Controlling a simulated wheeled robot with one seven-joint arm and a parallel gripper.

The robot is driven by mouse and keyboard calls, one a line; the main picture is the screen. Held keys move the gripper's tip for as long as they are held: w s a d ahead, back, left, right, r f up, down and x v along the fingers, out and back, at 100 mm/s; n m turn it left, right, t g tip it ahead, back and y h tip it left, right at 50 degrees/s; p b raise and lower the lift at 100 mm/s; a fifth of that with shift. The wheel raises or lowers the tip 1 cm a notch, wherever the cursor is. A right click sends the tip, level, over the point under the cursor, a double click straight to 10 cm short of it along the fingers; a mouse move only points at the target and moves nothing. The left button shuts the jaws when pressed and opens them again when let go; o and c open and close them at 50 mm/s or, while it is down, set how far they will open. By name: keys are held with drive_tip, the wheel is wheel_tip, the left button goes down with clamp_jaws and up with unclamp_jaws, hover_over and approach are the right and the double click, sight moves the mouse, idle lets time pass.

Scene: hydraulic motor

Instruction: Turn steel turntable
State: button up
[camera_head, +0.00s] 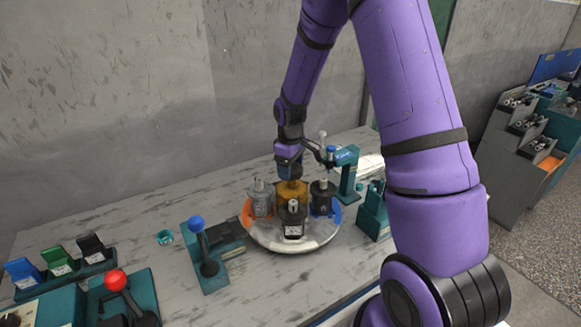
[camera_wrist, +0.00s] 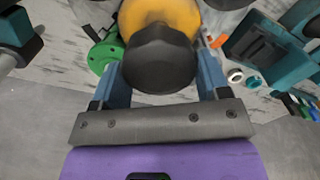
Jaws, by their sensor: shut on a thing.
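The steel turntable (camera_head: 278,243) is a round, light metal disc on the bench, with an orange patch at left and a blue patch at right. On it stand a grey motor (camera_head: 261,199), a black motor (camera_head: 292,221) at the front, another dark motor (camera_head: 322,198) at right and a yellow motor (camera_head: 291,192) at the back. My gripper (camera_head: 289,168) reaches down over the yellow motor. In the wrist view, the blue fingers of my gripper (camera_wrist: 160,82) flank a dark round cap (camera_wrist: 158,60) over the yellow body (camera_wrist: 158,12). A green patch (camera_wrist: 103,57) shows at left.
A blue-knobbed lever (camera_head: 197,225) stands left of the turntable and a red-knobbed lever (camera_head: 116,281) farther left. A teal press-like stand (camera_head: 347,172) is close behind at right, with a teal block (camera_head: 374,215) beside it. Bare bench lies at back left.

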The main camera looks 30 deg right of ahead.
drive_tip(key=shift+a+n, duration=0.1)
drive_tip(key=shift+n, duration=2.8)
drive_tip(key=o, duration=1.3)
drive_tip(key=shift+s, duration=0.1)
wheel_tip(320, 180, up, 11)
drive_tip(key=shift+f, duration=0.1)
